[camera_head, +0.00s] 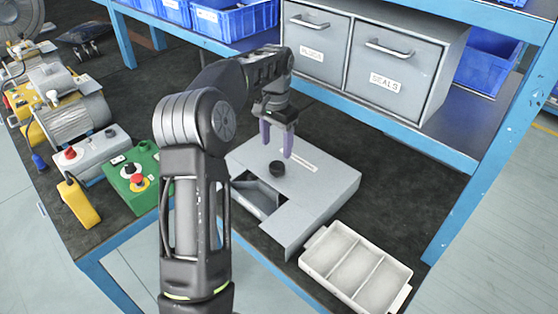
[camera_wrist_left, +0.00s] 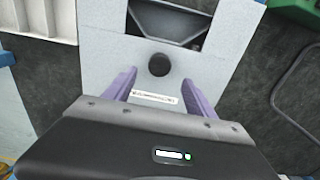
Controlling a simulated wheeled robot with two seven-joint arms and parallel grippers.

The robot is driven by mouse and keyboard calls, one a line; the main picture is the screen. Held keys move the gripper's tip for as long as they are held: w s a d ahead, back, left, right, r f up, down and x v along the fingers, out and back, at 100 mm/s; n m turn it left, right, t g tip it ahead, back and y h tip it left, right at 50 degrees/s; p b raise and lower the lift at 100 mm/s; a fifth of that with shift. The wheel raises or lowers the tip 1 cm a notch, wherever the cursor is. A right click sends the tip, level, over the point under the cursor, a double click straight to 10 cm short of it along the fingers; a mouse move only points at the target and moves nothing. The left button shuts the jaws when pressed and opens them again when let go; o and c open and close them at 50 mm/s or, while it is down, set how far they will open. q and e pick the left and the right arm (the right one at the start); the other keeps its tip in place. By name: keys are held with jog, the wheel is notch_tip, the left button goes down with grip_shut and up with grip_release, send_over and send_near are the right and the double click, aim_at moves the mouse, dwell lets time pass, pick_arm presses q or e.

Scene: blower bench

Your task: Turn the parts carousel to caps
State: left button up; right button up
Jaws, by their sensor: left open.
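The parts carousel is a flat grey box (camera_head: 325,183) on the dark bench top, with a black round knob (camera_head: 277,168) on its top face. An opening (camera_head: 262,190) in the top shows angled inner walls and compartments. The box (camera_wrist_left: 100,65), the knob (camera_wrist_left: 159,65) and the opening (camera_wrist_left: 168,22) also show in the left wrist view. A white label strip (camera_wrist_left: 153,98) lies near the knob; its text is too small to read. My left gripper (camera_head: 276,146) is open, its purple fingers (camera_wrist_left: 154,80) pointing down over the box, apart from the knob. My right gripper is not in view.
A white divided tray (camera_head: 355,268) stands at the bench's front right. A green box with a red button (camera_head: 137,181), a grey switch box (camera_head: 90,158) and a motor (camera_head: 75,118) are at left. Grey drawers (camera_head: 370,60) stand behind, one labelled SEALS.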

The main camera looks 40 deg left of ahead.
aim_at(277, 165)
pick_arm(q)
jog(key=shift+f+p, duration=0.6)
jog(key=shift+f, duration=3.4)
grip_shut()
